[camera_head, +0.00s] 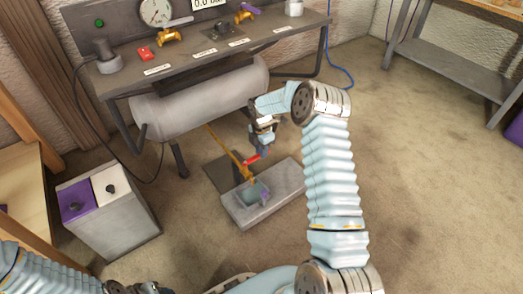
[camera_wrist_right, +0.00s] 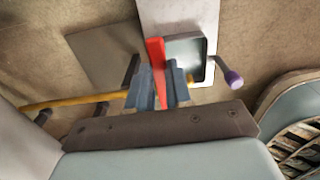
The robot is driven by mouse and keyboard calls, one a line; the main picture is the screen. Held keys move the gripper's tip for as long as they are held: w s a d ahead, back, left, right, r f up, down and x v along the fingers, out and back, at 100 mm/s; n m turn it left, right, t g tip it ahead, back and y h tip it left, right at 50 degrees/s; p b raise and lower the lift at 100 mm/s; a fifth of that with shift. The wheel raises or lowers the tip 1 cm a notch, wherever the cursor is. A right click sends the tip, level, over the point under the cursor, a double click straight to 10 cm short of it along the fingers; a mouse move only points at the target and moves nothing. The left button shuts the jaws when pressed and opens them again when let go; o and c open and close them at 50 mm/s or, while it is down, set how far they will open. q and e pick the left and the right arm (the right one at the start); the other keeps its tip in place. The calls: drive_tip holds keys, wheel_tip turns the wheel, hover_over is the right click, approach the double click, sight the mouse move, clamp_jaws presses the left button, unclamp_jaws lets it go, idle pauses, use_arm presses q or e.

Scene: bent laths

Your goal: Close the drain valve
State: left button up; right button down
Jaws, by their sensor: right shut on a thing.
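The drain valve's red lever (camera_head: 252,160) sits on the brass drain pipe (camera_head: 226,147), which slopes down from under the grey tank (camera_head: 200,97) to a stone block with a basin. My right gripper (camera_head: 264,150) is at the lever. In the right wrist view the fingers (camera_wrist_right: 157,92) are shut on the red lever (camera_wrist_right: 155,58), which points away between them. There the lever looks roughly crosswise to the brass pipe (camera_wrist_right: 65,102). The valve body is hidden behind the fingers. My left arm shows at the lower left, but its gripper is out of view.
The stone block (camera_head: 275,190) holds a small basin with a purple-ended handle (camera_wrist_right: 232,78) beside it. The gauge bench (camera_head: 200,55) overhangs the tank. A grey cabinet (camera_head: 120,228) stands left. Floor to the right is clear up to another bench (camera_head: 455,70).

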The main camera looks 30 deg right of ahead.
drive_tip(key=c, duration=1)
unclamp_jaws()
drive_tip(key=shift+c, duration=0.2)
wheel_tip(320, 180, up, 14)
drive_tip(key=p, duration=0.2)
drive_tip(key=shift+f, duration=0.1)
